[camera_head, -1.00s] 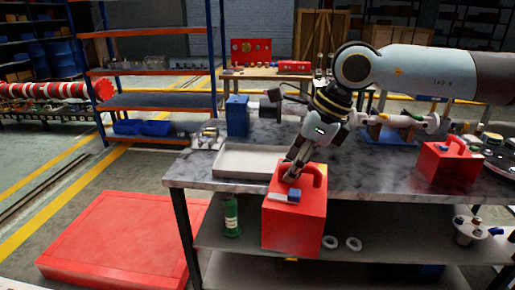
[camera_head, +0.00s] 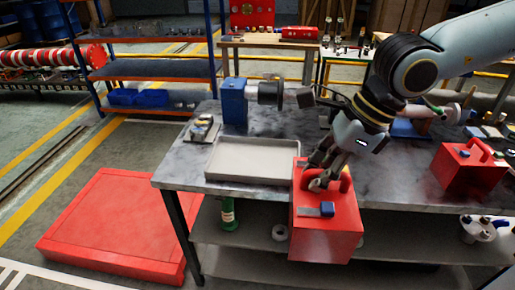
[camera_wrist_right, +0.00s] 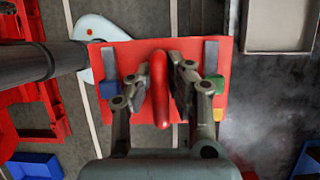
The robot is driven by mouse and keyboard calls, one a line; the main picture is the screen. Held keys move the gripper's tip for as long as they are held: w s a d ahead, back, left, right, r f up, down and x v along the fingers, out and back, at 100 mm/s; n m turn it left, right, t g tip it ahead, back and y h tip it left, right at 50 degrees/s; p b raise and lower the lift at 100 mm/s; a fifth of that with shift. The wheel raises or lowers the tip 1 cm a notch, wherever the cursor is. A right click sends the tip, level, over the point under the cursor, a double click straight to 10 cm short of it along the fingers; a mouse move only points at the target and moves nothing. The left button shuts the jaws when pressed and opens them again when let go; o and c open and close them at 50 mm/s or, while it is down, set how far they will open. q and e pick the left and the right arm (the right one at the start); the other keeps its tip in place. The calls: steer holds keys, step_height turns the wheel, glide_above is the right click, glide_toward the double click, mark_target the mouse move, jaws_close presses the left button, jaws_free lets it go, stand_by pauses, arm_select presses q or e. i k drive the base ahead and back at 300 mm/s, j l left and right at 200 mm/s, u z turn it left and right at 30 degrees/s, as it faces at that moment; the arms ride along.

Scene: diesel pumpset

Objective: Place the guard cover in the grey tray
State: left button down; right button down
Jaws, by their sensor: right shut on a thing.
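The guard cover (camera_head: 330,236) is a red box with a loop handle on top and a small blue block on a grey strip. My right gripper (camera_head: 325,174) is shut on its handle and holds it at the table's front edge, in front of the lower shelf. In the right wrist view the cover (camera_wrist_right: 133,62) lies below my right gripper (camera_wrist_right: 160,80), whose fingers close on the red handle. The empty grey tray (camera_head: 250,175) lies on the table, left of the cover. It also shows in the wrist view (camera_wrist_right: 278,46). My left gripper is not in view.
A similar red box with a handle (camera_head: 468,173) stands on the table at right. A blue block-like unit (camera_head: 234,101) stands behind the tray. A green bottle (camera_head: 227,214) stands on the lower shelf. A red platform (camera_head: 115,225) lies on the floor at left.

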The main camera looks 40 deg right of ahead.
mark_target(272, 163)
steer(key=i+l, duration=0.2)
steer(key=l, duration=0.15)
steer(key=i+l, duration=0.2)
steer(key=l, duration=0.2)
steer(key=i+l, duration=0.2)
steer(key=l, duration=0.15)
